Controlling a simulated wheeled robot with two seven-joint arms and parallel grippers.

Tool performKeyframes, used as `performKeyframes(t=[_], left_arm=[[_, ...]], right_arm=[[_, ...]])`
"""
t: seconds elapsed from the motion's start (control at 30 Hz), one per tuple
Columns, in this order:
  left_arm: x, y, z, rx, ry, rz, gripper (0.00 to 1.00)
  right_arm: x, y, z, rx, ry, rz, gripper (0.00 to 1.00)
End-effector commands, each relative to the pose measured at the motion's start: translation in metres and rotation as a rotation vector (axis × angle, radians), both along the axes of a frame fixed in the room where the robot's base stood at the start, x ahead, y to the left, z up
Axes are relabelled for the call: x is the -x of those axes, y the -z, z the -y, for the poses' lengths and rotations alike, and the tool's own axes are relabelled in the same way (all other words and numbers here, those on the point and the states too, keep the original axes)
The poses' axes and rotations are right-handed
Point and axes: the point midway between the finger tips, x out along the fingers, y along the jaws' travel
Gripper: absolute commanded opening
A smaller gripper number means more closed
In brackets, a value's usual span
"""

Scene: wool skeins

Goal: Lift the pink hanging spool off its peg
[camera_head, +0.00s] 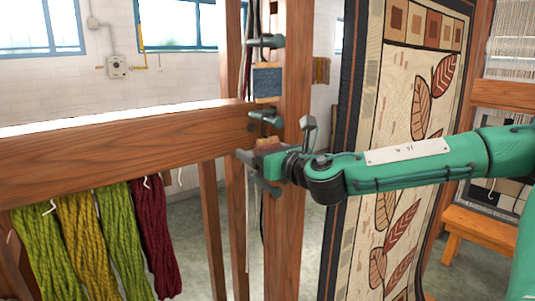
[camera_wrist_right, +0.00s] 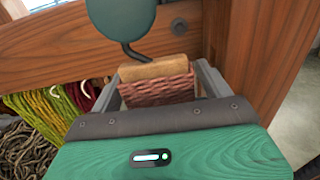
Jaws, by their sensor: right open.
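The pink spool (camera_wrist_right: 158,88) is woven-looking, with a tan wooden end, and sits between the two fingers of my right gripper (camera_wrist_right: 162,84) in the right wrist view. The fingers stand open on either side of it; I cannot tell whether either one touches it. A dark hook under a round green-grey peg (camera_wrist_right: 120,18) reaches down to the spool's top. In the head view my right gripper (camera_head: 255,170) is at the wooden post, and only a bit of the spool (camera_head: 268,144) shows above it, below the peg (camera_head: 265,117). My left gripper is not in view.
A blue spool (camera_head: 266,81) hangs above from another peg (camera_head: 265,41) on the wooden post (camera_head: 291,70). A wooden beam (camera_head: 110,150) runs left, with green, yellow and dark red skeins (camera_head: 148,240) below. A patterned rug (camera_head: 405,90) hangs behind my right arm.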

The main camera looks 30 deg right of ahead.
Motion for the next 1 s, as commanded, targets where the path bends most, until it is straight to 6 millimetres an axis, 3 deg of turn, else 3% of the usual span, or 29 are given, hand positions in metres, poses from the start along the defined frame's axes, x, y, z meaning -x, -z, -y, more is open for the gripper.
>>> performKeyframes(t=[0.13, 0.37, 0.4, 0.77, 1.0], left_arm=[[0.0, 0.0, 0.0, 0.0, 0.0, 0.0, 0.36], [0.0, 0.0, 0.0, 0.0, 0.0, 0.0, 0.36], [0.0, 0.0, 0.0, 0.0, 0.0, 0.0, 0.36], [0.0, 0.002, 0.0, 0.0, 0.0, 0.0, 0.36], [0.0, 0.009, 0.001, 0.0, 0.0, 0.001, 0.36]], right_arm=[[0.0, 0.0, 0.0, 0.0, 0.0, 0.0, 0.78], [0.0, 0.0, 0.0, 0.0, 0.0, 0.0, 0.33], [0.0, 0.0, 0.0, 0.0, 0.0, 0.0, 0.31], [0.0, -0.003, 0.0, 0.0, 0.0, 0.002, 0.31], [0.0, -0.015, 0.0, 0.002, 0.0, 0.004, 0.31]])
